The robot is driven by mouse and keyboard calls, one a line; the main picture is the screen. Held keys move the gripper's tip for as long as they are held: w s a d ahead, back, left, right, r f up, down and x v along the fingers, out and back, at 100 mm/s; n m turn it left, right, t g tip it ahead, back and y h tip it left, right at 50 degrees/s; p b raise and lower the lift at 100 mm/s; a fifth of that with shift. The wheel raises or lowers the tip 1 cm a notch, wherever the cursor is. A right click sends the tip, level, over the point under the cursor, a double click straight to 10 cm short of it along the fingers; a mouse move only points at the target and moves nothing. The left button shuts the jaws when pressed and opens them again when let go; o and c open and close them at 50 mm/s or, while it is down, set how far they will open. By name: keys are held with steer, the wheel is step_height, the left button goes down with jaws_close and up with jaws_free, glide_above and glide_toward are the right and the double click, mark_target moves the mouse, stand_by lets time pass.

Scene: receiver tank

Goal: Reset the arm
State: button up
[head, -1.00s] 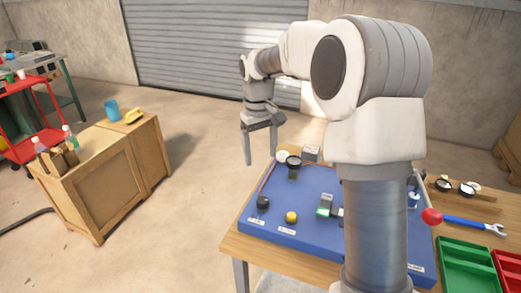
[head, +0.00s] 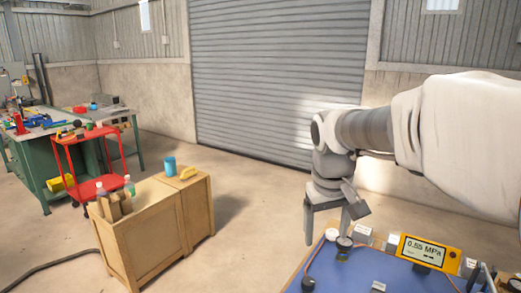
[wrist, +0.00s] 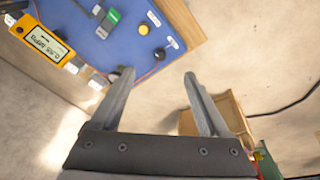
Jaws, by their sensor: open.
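My gripper (head: 326,228) is open and empty in the head view, its two fingers pointing down at the end of my arm. It hangs in the air beside the left far corner of the blue board (head: 350,275). In the wrist view my gripper (wrist: 159,76) shows spread fingers with nothing between them. The blue board (wrist: 100,45) lies beyond the fingers there, at the upper left. My arm comes in from the right in the head view and covers part of the background.
A yellow gauge (head: 430,250) reading 0.55 MPa stands at the board's back edge. A wooden cabinet (head: 150,235) with a blue cup (head: 170,165) stands to the left. A red cart (head: 90,165) and a green workbench (head: 35,165) stand behind it. Floor between cabinet and board is clear.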

steer(key=s+m+t+p, duration=0.1)
steer(key=s+m+t, duration=0.1)
steer(key=s, duration=1.5)
steer(key=shift+s+d+r+t+y, duration=0.15)
steer(key=shift+s+d+t+y, duration=0.2)
steer(key=shift+t, duration=0.35)
